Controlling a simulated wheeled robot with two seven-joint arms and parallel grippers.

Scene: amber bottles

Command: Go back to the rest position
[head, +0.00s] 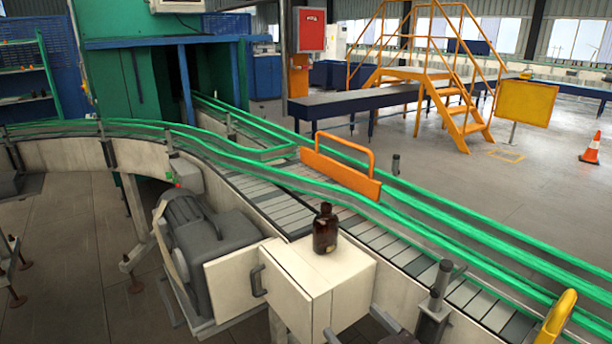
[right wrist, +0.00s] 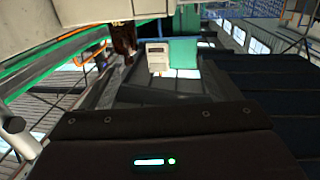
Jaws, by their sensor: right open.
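A brown amber bottle (head: 325,229) with a dark cap stands upright on top of the cream box (head: 318,273) beside the conveyor in the head view. In the right wrist view the bottle (right wrist: 124,40) shows near the top, next to a pale surface, with the scene upside down. My right gripper (head: 358,330) is at the bottom edge of the head view, in front of the box and apart from the bottle. My left gripper is not in view.
A slatted conveyor (head: 357,225) with green rails runs behind the box. A grey motor (head: 197,228) sits to the box's left. An orange guard (head: 340,176) stands over the conveyor. Yellow steps (head: 462,112) and an orange cone (head: 591,150) stand farther back on open floor.

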